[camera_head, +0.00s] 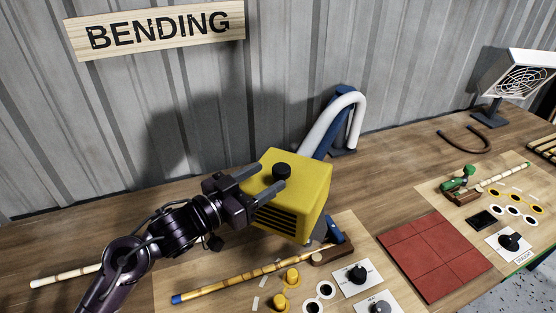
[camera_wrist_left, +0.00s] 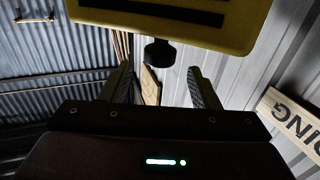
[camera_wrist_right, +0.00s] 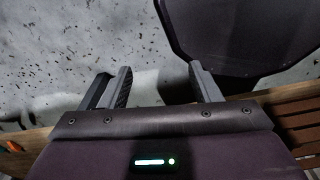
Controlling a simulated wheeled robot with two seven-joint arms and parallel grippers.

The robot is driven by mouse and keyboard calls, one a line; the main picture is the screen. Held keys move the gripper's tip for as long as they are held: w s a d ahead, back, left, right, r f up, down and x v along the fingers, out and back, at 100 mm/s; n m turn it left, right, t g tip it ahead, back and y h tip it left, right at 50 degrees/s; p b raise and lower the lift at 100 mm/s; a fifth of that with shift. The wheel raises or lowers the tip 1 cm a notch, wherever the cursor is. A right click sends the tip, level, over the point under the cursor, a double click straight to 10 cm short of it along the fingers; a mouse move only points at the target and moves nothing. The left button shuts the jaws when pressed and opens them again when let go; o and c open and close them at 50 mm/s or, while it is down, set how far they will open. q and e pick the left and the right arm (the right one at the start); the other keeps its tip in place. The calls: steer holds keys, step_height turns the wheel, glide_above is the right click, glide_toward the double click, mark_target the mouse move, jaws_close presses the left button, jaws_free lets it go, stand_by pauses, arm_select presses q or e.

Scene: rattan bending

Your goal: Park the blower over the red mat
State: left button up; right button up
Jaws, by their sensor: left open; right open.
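The blower looks like the yellow box (camera_head: 295,200) with dark vent slots and a black knob (camera_head: 282,172) on top. A white hose (camera_head: 330,120) and a blue post stand behind it. It is left of the red mat (camera_head: 435,255), which lies bare on the bench. My left gripper (camera_head: 266,178) is open, with its fingers reaching to either side of the knob; contact is not visible. In the left wrist view the knob (camera_wrist_left: 159,52) shows between and just beyond the fingertips. My right gripper (camera_wrist_right: 160,78) is open and empty, seen only in the right wrist view.
A near board (camera_head: 200,275) holds a bamboo cane, yellow pieces and dial cards. A second board (camera_head: 470,200), right of the mat, carries a green-handled clamp and another dial. A white fan (camera_head: 517,75) and a curved dark rod (camera_head: 465,141) are at the back right.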

mark_target(278, 170)
arm_select(q)
steer(key=p+x, duration=0.1)
steer(key=x, duration=0.3)
steer(key=shift+d+r, duration=0.15)
steer(key=shift+d, duration=0.05)
steer(key=shift+w+d, duration=0.35)
steer(key=shift+w, duration=0.2)
arm_select(e)
steer(key=shift+w+r, duration=0.95)
steer(key=shift+r, duration=0.15)
arm_select(q)
steer(key=shift+s, duration=0.1)
steer(key=shift+c, duration=1.1)
jaws_close()
arm_select(e)
steer(key=shift+s+a, duration=0.25)
steer(key=shift+s, duration=0.05)
